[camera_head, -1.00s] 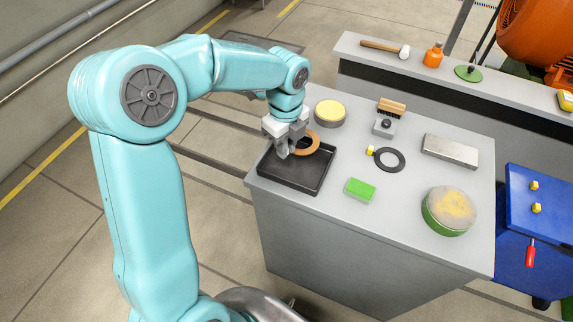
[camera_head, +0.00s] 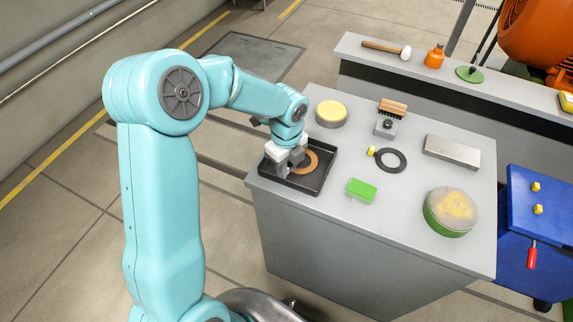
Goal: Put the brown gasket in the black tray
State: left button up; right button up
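The brown gasket (camera_head: 312,161), a flat ring, is inside the outline of the black tray (camera_head: 318,184). It looks low, at or near the tray floor; I cannot tell whether it touches. The tray sits at the left corner of the grey bench. My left gripper (camera_head: 287,172) is over the left part of the tray, at the gasket's left edge. Its fingers partly hide that edge. I cannot tell whether they are parted or still hold the ring. My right gripper does not show.
A black ring (camera_head: 390,160) with a yellow piece, a green block (camera_head: 361,190), a metal block (camera_head: 452,151), a brush (camera_head: 392,107), a yellow-topped round tin (camera_head: 331,113) and a green-rimmed round tin (camera_head: 450,211) stand on the bench.

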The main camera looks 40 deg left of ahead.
pick_arm(q)
notch_tip(320, 180, up, 12)
jog(key=shift+r+p, duration=0.25)
jog(key=shift+p, duration=0.05)
dwell(0.4)
jog(key=shift+s+f, duration=0.1)
dwell(0.4)
